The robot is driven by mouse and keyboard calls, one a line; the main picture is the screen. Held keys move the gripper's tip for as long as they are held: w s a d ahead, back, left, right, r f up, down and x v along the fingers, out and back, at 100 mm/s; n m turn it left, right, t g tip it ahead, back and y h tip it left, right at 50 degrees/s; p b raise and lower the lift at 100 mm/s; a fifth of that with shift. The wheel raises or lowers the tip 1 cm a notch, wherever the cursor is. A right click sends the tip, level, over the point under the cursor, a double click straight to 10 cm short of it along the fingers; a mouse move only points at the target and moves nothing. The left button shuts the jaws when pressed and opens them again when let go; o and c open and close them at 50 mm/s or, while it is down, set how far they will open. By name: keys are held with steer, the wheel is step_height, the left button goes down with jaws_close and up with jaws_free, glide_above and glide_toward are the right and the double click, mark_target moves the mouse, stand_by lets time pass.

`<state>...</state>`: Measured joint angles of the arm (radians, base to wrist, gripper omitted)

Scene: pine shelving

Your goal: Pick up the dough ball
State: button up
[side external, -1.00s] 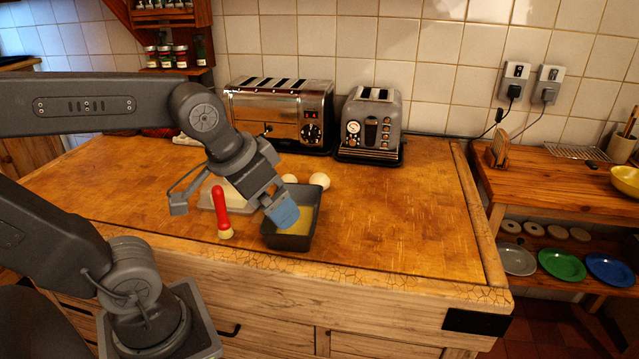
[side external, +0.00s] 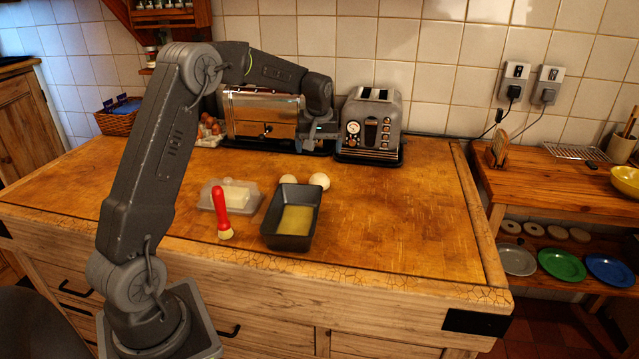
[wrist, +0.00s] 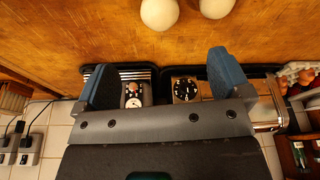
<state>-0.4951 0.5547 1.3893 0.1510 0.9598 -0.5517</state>
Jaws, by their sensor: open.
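Two pale round balls, a left one (side external: 288,179) and a right one (side external: 319,180), sit side by side on the wooden worktop behind the dark loaf pan (side external: 269,222). They look alike, and I cannot tell which is the dough ball. In the wrist view they show at the top edge, one whitish (wrist: 159,13) and one partly cut off (wrist: 217,6). My gripper (wrist: 163,62) is open, its blue fingers apart with nothing between them. In the side view my gripper (side external: 322,130) is up near the toasters, behind the balls and not touching them.
A wide chrome toaster (side external: 262,118) and a smaller grey toaster (side external: 370,125) stand at the back by the tiled wall. A red-handled brush (side external: 220,203) and a butter dish (side external: 240,194) are left of the pan. The worktop's right side is clear.

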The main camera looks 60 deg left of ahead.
mark_target(320, 176)
steer(key=x, duration=1.4)
steer(key=shift+w+a, duration=0.15)
steer(key=c, duration=0.7)
